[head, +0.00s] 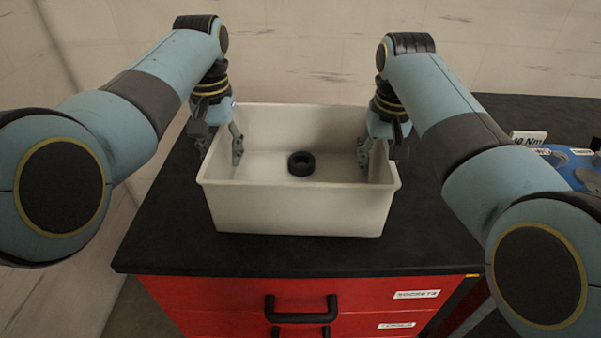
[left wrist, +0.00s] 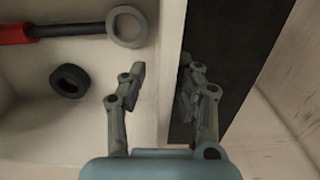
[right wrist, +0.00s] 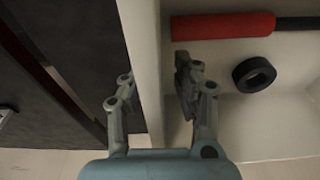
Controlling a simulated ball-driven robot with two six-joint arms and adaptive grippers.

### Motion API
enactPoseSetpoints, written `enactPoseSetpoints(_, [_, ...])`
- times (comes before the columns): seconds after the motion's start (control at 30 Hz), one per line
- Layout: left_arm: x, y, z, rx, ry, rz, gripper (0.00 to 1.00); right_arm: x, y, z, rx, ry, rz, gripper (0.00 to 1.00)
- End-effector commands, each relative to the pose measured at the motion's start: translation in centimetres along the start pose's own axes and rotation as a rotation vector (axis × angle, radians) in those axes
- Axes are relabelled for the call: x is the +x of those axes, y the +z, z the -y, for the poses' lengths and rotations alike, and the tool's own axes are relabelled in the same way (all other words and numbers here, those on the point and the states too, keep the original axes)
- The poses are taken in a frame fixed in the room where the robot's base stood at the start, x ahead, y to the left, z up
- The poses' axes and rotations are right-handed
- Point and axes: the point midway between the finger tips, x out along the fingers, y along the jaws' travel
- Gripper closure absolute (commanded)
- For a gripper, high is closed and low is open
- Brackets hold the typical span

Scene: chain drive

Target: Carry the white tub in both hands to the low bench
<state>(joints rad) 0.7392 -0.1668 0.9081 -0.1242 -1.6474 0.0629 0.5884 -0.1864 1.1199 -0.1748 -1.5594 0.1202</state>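The white tub (head: 300,207) stands on the black top of a red drawer cabinet. My left gripper (head: 220,148) is at its left wall, one finger inside and one outside. The left wrist view shows these fingers (left wrist: 163,85) apart, with gaps beside the wall (left wrist: 171,60). My right gripper (head: 382,153) straddles the right wall likewise. Its fingers (right wrist: 155,85) are also apart in the right wrist view, around the wall (right wrist: 143,40). Inside the tub lie a black ring (head: 301,163) and a red-handled tool (right wrist: 225,26) with a grey ring end (left wrist: 127,27). I cannot identify the low bench.
The cabinet top (head: 190,240) is bare around the tub's front. Red drawers (head: 220,300) with a black handle (head: 301,312) are below. To the right, a blue object (head: 575,165) with grey pieces and a white label (head: 528,137) sit on a dark surface.

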Motion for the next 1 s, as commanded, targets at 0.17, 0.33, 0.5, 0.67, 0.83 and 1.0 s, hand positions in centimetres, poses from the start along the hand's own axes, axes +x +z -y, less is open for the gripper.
enactPoseSetpoints(0.17, [0.28,0.01,0.02,0.0,0.0,0.0,0.69,0.28,0.0,0.0,0.0,0.0,0.0,0.69])
enactPoseSetpoints(0.33, [0.27,0.01,0.02,0.0,0.0,0.0,0.71,0.25,-0.01,-0.01,0.0,0.0,0.0,0.71])
enactPoseSetpoints(0.5, [0.25,0.01,0.01,0.0,0.0,0.0,0.93,0.24,-0.01,-0.01,0.0,0.0,0.0,0.93])
enactPoseSetpoints(0.67, [0.24,0.01,0.02,0.0,0.0,0.0,1.0,0.24,0.0,0.0,0.0,0.0,0.0,1.0])
enactPoseSetpoints(0.83, [0.24,0.01,0.02,0.0,0.0,0.0,1.0,0.24,0.0,0.0,0.0,0.0,0.0,1.0])
enactPoseSetpoints(1.0, [0.24,0.0,0.02,0.0,0.0,0.0,1.0,0.23,0.0,0.0,0.0,0.0,0.0,1.0])
